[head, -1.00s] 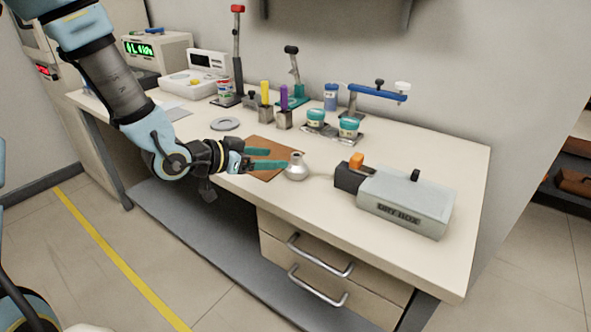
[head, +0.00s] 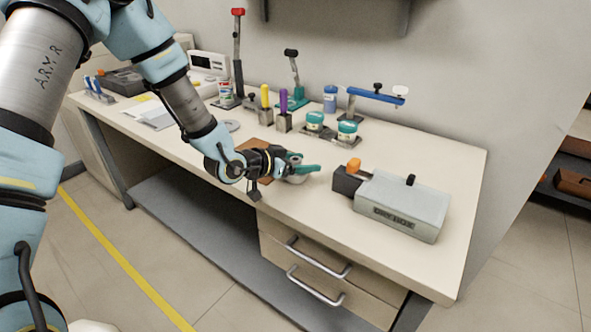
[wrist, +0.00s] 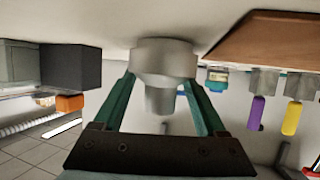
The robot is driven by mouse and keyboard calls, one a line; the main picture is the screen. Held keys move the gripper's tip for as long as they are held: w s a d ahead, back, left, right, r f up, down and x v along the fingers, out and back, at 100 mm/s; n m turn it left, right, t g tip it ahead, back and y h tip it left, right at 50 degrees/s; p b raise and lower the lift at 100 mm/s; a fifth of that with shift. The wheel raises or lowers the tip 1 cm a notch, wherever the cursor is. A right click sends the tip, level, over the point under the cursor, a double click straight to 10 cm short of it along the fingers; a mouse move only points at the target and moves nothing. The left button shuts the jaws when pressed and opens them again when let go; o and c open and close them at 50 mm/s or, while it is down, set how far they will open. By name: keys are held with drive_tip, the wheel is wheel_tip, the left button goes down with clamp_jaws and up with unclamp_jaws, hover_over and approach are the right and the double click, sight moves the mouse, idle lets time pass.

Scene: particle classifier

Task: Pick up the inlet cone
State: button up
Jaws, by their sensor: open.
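The inlet cone is a silver-grey piece with a wide base and a narrow neck. It stands on the bench in the head view (head: 297,179), partly hidden by my gripper (head: 304,166). In the wrist view, which is upside down, the cone (wrist: 163,62) is in the middle, its neck between the two teal fingers. My gripper (wrist: 163,92) is open, one finger on each side of the cone. I cannot tell whether either finger touches it.
The grey dry box (head: 402,203) with its dark end block and orange knob (head: 354,164) stands to the right. A brown mat (head: 258,146) lies behind my gripper. Teal-lidded jars (head: 347,131) and colored-handled tools (head: 283,104) stand further back.

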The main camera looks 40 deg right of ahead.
drive_tip(key=shift+c, duration=0.4)
clamp_jaws()
